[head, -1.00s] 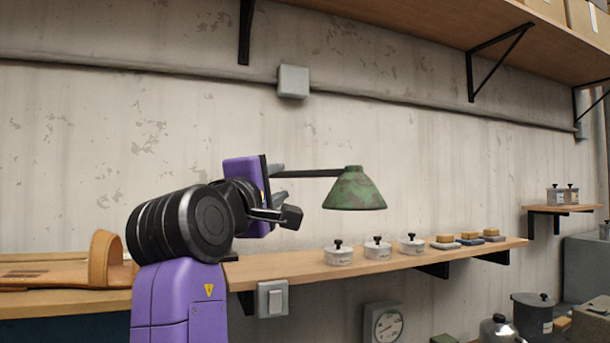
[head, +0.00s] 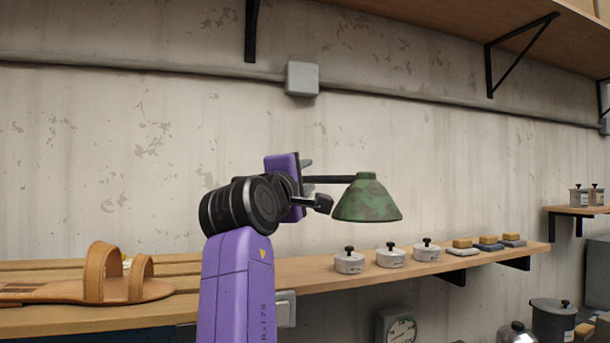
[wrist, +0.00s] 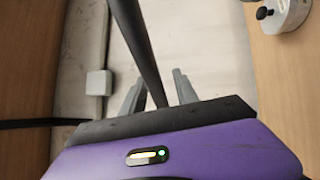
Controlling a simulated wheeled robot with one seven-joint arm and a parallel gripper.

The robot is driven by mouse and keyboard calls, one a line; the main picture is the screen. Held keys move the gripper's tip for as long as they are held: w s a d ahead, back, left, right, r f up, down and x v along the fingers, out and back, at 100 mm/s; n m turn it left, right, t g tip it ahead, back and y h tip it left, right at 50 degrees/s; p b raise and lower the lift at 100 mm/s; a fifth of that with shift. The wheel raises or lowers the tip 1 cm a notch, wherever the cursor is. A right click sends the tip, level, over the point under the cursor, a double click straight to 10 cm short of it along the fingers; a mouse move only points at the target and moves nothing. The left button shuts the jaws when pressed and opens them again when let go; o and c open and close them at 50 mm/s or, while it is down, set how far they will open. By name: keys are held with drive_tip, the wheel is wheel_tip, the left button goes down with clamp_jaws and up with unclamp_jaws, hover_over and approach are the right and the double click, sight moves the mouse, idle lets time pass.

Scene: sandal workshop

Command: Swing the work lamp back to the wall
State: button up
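The work lamp has a worn green cone shade (head: 367,200) and a thin dark arm (head: 332,179) running left from its top. The shade hangs above the wooden shelf, right of my gripper (head: 313,183). In the wrist view, the lamp arm (wrist: 140,45) passes between the two grey fingers of my gripper (wrist: 157,88). The fingers stand apart, with gaps visible beside the arm. My gripper is open around the arm, not clamped on it. The lamp's wall mount is hidden behind my arm in the head view.
The wooden shelf (head: 315,276) below holds several lidded pots (head: 390,257) and sponge-topped blocks (head: 463,248) right of my arm. A large tan sandal (head: 120,277) lies at the left. A grey box (head: 302,78) sits on the wall above. The wall beside the lamp is clear.

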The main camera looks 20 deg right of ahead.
clamp_jaws()
drive_tip(key=shift+f, duration=0.1)
idle(1.3)
